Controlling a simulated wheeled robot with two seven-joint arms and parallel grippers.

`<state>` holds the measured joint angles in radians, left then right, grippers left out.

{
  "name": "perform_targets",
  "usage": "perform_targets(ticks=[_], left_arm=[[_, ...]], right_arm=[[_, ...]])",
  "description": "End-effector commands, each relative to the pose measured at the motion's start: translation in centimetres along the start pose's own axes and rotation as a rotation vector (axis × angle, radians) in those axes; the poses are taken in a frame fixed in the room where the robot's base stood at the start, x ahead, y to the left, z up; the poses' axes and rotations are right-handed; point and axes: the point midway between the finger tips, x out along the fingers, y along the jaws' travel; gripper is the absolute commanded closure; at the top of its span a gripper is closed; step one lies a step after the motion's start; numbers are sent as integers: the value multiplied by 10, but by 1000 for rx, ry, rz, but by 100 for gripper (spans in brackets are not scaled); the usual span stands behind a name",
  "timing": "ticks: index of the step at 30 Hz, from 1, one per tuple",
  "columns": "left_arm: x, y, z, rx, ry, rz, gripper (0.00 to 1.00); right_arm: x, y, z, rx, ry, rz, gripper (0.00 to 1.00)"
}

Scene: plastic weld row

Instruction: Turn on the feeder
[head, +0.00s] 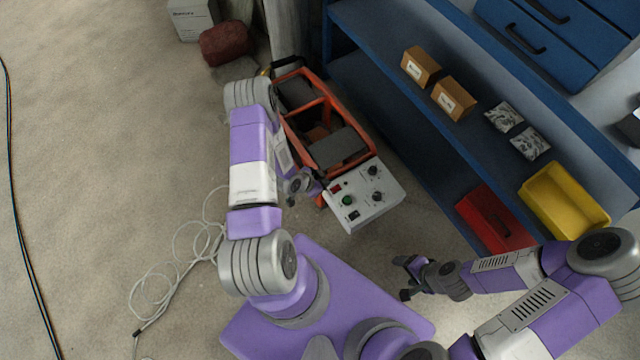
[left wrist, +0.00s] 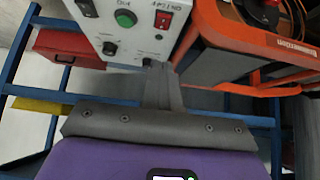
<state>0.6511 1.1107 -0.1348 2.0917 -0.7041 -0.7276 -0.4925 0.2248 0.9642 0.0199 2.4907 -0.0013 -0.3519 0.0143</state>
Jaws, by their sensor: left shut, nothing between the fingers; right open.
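The feeder is an orange-framed unit (head: 370,155) with a white control box (head: 375,207) at its near end. The box has a red switch (head: 336,188), a green button (head: 348,200) and black knobs (head: 378,196). The left wrist view shows the red switch (left wrist: 163,20), the green button (left wrist: 125,18) and the white panel (left wrist: 138,40) up close. My left gripper (head: 318,188) is shut and empty beside the box's left edge; its closed fingers (left wrist: 161,82) point at the panel's lower edge in the wrist view. Contact cannot be told. My right gripper (head: 404,279) is open and empty, below the box.
A blue shelf (head: 400,120) stands to the right with cardboard boxes (head: 421,66), a red bin (head: 490,222) and a yellow bin (head: 565,200). A pale cable (head: 165,270) lies coiled on the floor at left. The floor between is open.

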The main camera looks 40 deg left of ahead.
Motion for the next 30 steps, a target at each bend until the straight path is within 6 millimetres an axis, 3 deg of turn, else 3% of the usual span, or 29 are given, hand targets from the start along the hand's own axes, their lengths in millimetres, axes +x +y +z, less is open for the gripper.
perform_targets(ticks=[1,6,12,30], left_arm=[[16,1,2,2,2,2,100],[52,1,2,2,1,2,100],[75,1,20,-1,-1,1,100],[84,1,27,2,3,2,100]], right_arm=[[8,3,0,0,0,0,27],[21,8,-1,0,0,0,27],[34,13,-1,0,0,0,27],[37,14,-2,0,0,0,27]])
